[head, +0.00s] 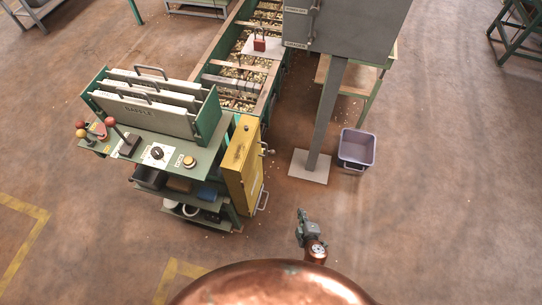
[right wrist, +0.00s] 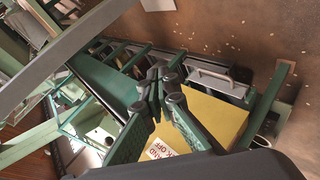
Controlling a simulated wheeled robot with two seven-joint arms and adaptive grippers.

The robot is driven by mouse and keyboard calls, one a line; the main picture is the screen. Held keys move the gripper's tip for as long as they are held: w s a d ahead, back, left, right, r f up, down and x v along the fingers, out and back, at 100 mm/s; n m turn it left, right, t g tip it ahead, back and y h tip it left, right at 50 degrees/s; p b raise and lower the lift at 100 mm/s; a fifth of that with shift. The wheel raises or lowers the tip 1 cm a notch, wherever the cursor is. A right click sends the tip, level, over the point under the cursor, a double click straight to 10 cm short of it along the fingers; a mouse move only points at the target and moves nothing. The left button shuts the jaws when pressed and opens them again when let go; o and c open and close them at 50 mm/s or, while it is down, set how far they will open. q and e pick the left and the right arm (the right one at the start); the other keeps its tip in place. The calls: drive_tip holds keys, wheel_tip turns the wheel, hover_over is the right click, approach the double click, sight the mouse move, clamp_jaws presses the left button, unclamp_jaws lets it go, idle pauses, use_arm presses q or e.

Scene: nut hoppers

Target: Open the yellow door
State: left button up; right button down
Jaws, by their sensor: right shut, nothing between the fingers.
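The yellow door (head: 241,172) stands upright at the right end of the green bench, with metal hardware and a bar handle (head: 262,200) on its right side. Whether it is fully closed is hard to tell. My right gripper (head: 301,218) is shut and empty, in front and to the right of the door, apart from it in the head view. In the right wrist view its fingers (right wrist: 165,88) are together, and the yellow door (right wrist: 217,112) shows behind them, partly hidden, with a white label (right wrist: 164,149). My left gripper is not in view.
The green bench (head: 176,161) carries levers, knobs and upright grey panels (head: 152,104). A grey post (head: 327,112) on a pale base plate and a purple bin (head: 356,148) stand right of the door. A long trough (head: 213,67) lies behind. Floor near my gripper is clear.

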drive_tip(key=w+a+r+n+t+y+b, duration=0.2)
drive_tip(key=w+a+r+n+t+b, duration=0.3)
drive_tip(key=a+r, duration=0.55)
drive_tip(key=n+t+y, duration=0.1)
drive_tip(key=t, duration=0.1)
approach(260, 146)
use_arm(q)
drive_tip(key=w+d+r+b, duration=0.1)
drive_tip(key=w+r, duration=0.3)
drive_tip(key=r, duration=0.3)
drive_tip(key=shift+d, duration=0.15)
use_arm(e)
drive_tip(key=x, duration=0.2)
drive_tip(key=r+x, duration=0.1)
drive_tip(key=x, duration=0.1)
drive_tip(key=shift+d, duration=0.1)
